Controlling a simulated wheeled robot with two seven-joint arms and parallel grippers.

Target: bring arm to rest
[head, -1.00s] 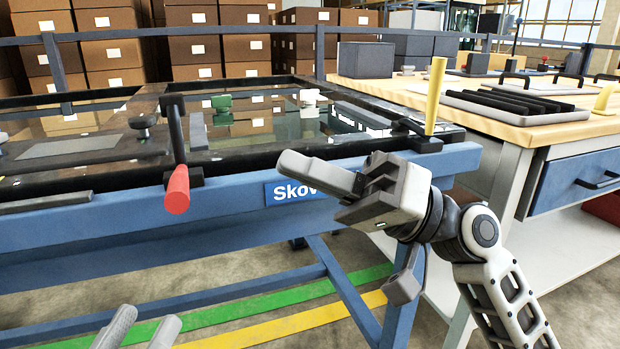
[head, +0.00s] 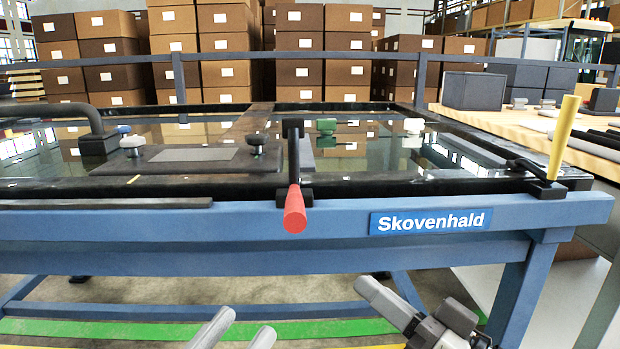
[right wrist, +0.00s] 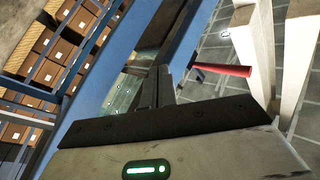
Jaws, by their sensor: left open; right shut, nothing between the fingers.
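My left gripper (head: 245,326) shows only its two finger ends at the bottom edge of the head view. They stand apart with nothing between them. My right gripper (head: 368,286) is at the bottom, right of the middle, in front of and below the blue table edge. Its fingers also show in the right wrist view (right wrist: 160,84), together and empty. Most of both arms is out of the head view.
A blue-framed table (head: 130,225) with a dark glossy top lies ahead. A red-handled lever (head: 295,210) juts from its front, also seen in the right wrist view (right wrist: 222,69). A yellow lever (head: 563,138) stands at the right corner. Boxes (head: 228,50) are stacked behind.

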